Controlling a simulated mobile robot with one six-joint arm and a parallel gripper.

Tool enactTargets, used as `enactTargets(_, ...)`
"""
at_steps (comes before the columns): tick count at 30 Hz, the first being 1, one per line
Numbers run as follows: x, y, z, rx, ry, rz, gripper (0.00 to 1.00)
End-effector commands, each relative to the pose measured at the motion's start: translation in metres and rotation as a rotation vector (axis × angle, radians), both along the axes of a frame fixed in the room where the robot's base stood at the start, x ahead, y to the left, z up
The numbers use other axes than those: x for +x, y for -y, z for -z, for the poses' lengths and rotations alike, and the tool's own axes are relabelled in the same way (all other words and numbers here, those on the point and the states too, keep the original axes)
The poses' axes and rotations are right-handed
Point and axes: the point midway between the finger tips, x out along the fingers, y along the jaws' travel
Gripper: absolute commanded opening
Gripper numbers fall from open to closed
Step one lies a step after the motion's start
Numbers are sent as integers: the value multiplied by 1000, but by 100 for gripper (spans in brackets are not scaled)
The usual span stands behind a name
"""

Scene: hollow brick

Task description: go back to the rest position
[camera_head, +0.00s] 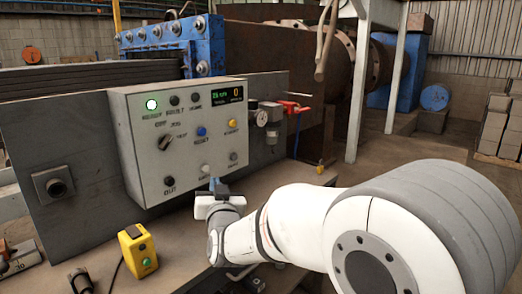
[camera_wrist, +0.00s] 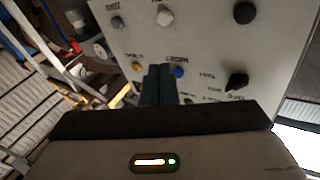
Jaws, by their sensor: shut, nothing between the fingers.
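My gripper (camera_head: 214,184) is in front of the lower edge of a grey control box (camera_head: 130,125) in the head view, at the end of my white arm. Its two dark blue fingers (camera_wrist: 158,72) are together with nothing between them in the wrist view. There the box face appears upside down, and the fingertips overlap it beside the blue button (camera_wrist: 178,71). I cannot tell whether they touch the box. In the head view the box has a lit green lamp (camera_head: 151,104), a display (camera_head: 226,96) and a black selector knob (camera_head: 165,142).
A yellow box with a green button (camera_head: 139,252) stands on the bench, left of my gripper. A gauge (camera_head: 261,118) and a red-handled valve (camera_head: 293,106) are right of the control box. A black socket (camera_head: 56,187) protrudes from the back plate. Some bench surface (camera_head: 180,230) is bare.

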Motion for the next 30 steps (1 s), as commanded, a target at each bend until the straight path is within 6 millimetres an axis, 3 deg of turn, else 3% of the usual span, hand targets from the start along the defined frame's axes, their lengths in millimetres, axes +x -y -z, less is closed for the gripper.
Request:
enactTargets(1,-1,20,-18,-26,-69,0,0)
enactTargets(8,-35,98,-18,-163,-429,-12,0)
enactTargets(14,-100,170,-16,-261,-762,12,0)
enactTargets(18,-162,218,-17,-315,-1003,49,0)
enactTargets(24,-244,264,-21,-356,-1285,106,0)
enactTargets(27,-269,275,-22,-363,-1367,123,0)
enactTargets(30,-282,279,-21,-367,-1409,132,0)
